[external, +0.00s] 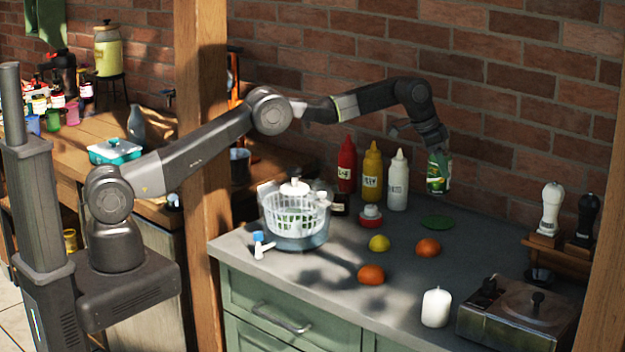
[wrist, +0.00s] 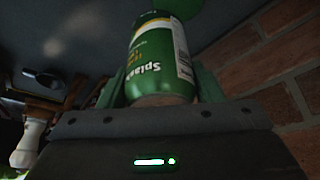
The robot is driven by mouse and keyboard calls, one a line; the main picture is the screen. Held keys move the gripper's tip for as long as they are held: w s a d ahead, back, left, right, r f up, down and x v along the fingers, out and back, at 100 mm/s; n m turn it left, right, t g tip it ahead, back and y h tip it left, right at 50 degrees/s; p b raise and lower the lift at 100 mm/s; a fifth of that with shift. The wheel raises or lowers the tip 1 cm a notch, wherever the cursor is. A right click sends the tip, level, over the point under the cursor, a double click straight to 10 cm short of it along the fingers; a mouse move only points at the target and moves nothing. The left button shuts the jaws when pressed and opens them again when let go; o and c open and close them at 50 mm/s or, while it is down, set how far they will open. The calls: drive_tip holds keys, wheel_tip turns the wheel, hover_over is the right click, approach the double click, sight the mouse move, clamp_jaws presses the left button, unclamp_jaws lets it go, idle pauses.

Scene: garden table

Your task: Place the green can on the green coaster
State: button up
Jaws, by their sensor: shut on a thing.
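The green can (external: 438,172) is held in my gripper (external: 436,152) above the counter near the brick wall. In the wrist view the can (wrist: 160,62) shows its green side with white lettering, between the fingers of my gripper (wrist: 160,92). My gripper is shut on it. The green coaster (external: 438,222) lies flat and empty on the grey counter, below the can, apart from it.
Red (external: 346,165), yellow (external: 371,172) and white (external: 397,180) bottles stand left of the can. A lemon (external: 379,243) and oranges (external: 428,248) lie in front of the coaster. A white candle (external: 435,307) and metal box (external: 518,315) are nearer the front. Pepper mills (external: 551,210) stand at right.

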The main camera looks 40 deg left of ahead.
sight(436, 179)
drive_tip(key=f, duration=0.1)
drive_tip(key=a+f, duration=0.1)
drive_tip(key=f, duration=0.1)
drive_tip(key=w+f+b, duration=0.1)
drive_tip(key=f, duration=0.1)
drive_tip(key=shift+a+f, duration=0.15)
drive_tip(key=shift+a, duration=0.05)
drive_tip(key=shift+f+p, duration=0.45)
drive_tip(key=shift+f, duration=1.85)
drive_tip(key=shift+f, duration=0.1)
drive_tip(key=o, duration=1.2)
drive_tip(key=shift+f, duration=0.1)
drive_tip(key=b+v, duration=0.2)
drive_tip(key=v, duration=1)
drive_tip(key=shift+r+b, duration=0.25)
drive_tip(key=shift+b, duration=0.1)
drive_tip(key=shift+o, duration=0.2)
drive_tip(key=shift+d, duration=0.1)
